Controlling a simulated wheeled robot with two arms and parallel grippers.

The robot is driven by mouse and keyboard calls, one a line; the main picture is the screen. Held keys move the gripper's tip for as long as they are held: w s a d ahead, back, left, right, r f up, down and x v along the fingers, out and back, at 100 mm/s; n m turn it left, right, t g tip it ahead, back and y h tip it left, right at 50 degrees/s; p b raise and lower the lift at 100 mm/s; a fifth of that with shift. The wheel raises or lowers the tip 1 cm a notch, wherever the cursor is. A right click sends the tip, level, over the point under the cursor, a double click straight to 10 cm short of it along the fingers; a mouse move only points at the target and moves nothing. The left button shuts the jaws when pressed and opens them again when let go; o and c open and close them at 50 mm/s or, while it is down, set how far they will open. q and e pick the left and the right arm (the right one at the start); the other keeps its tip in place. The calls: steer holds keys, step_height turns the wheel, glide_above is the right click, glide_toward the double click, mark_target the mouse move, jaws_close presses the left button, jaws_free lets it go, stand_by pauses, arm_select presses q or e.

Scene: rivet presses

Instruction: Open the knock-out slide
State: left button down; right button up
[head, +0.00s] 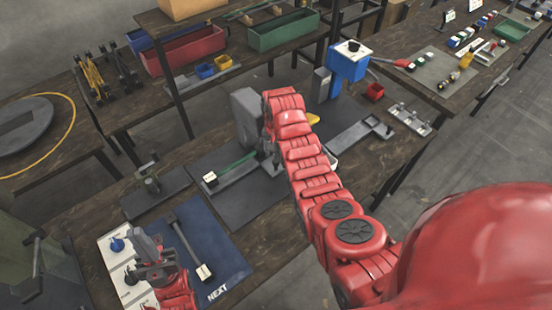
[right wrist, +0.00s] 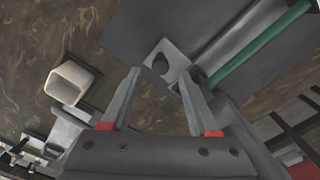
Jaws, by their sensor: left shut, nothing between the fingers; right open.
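A press with a grey upright body (head: 247,113) stands mid-bench, with a green bar (head: 236,165) running out to its left. The green bar also crosses the upper right of the right wrist view (right wrist: 262,45). There, a light grey block with a dark round hole (right wrist: 170,62) lies just beyond my right gripper (right wrist: 158,72), which is open and empty. My red right arm hides this gripper and part of the press in the head view. I cannot tell which part is the knock-out slide. My left gripper (head: 150,250) is shut and empty at the lower left.
A blue mat marked NEXT (head: 228,262) holds a dark tool with a tag. A white board (head: 113,262) lies to its left. A flat grey bar with a square open end (head: 362,133) lies right of my arm.

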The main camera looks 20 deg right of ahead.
mark_target(276, 161)
step_height(276, 161, down, 2)
steer(key=shift+w+f, duration=0.1)
steer(key=shift+f, duration=0.55)
jaws_close()
stand_by(1.2)
